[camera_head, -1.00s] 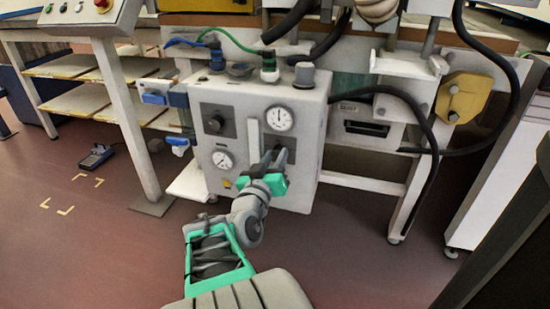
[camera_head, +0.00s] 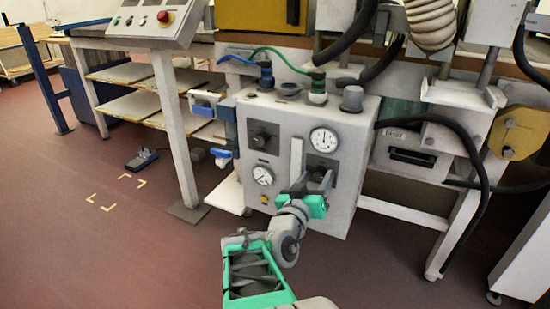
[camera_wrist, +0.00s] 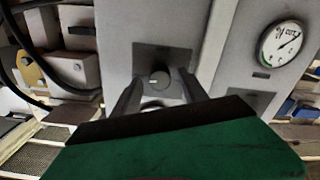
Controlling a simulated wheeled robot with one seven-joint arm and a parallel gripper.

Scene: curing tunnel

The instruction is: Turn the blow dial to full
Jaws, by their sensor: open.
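A grey control box (camera_head: 345,115) stands under the machine. A small round dial (camera_wrist: 160,77) on a dark square plate shows in the wrist view, with a light mark on its face. In the head view my gripper (camera_head: 322,181) is in front of the box's lower right dark plate (camera_head: 322,163) and mostly hides that dial. In the wrist view the open fingers of my gripper (camera_wrist: 158,88) lie on either side of the dial; contact cannot be told. A second dark knob (camera_head: 262,139) is on the upper left plate. No label naming a dial is readable.
The box also has an upper gauge (camera_head: 324,140), a lower gauge (camera_head: 263,175) that shows in the wrist view (camera_wrist: 284,44), and a pale vertical strip (camera_head: 296,158). Black hoses (camera_head: 475,150) hang at the right. Open floor (camera_head: 110,245) lies at the left.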

